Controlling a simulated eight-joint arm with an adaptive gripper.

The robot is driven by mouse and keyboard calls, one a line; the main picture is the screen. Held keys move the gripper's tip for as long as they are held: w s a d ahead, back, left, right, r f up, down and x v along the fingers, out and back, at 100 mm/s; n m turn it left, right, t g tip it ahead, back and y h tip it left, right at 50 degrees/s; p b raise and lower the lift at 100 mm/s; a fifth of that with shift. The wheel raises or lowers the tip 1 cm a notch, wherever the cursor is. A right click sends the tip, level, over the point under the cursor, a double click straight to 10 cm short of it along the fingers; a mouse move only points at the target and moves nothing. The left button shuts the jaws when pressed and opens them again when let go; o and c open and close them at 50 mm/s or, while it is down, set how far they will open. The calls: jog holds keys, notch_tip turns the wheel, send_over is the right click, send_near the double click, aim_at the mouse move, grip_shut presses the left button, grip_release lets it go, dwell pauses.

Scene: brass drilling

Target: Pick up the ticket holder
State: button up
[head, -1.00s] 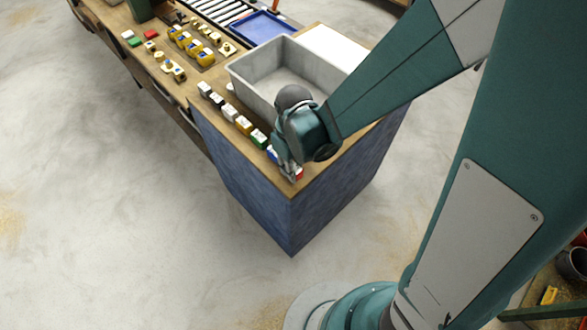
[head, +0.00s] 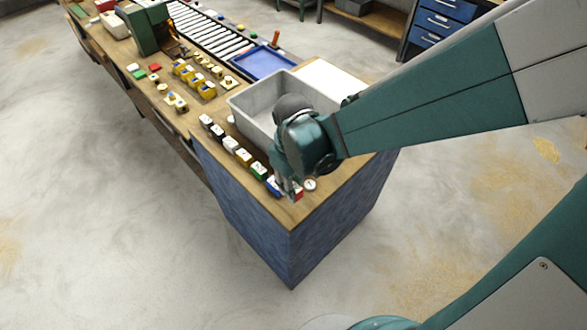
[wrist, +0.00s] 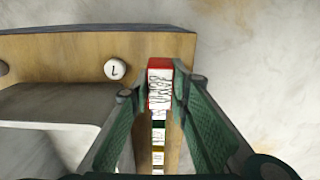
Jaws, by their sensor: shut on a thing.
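The ticket holder I take to be the small red block with a scribbled white face (wrist: 159,92), between my fingers in the wrist view. In the head view only a red bit of it (head: 299,193) shows beside my fingers, near the bench's front corner. My gripper (head: 288,189) points down there and is shut on the holder. In the wrist view, my gripper (wrist: 160,98) has one green finger pad on each side of it. Whether its base touches the bench top is hidden.
Several similar coloured blocks (head: 243,158) stand in a row along the bench edge. A grey tray (head: 243,108) lies behind them. A round white disc marked L (wrist: 116,69) sits close to the holder. The wooden bench corner (head: 290,222) is bare.

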jog(key=shift+r, duration=1.15)
jog(key=shift+r, duration=0.1)
jog(key=shift+r, duration=2.8)
jog(key=shift+w+a+r, duration=0.15)
jog(key=shift+w, duration=0.5)
jog(key=shift+w+a+r, duration=0.15)
jog(key=shift+w, duration=0.5)
jog(key=w+a+p, duration=0.3)
jog(key=w, duration=3)
jog(key=shift+s+f, duration=0.15)
jog(key=shift+f, duration=1.3)
jog(key=shift+s+f, duration=0.15)
jog(key=shift+f, duration=1.25)
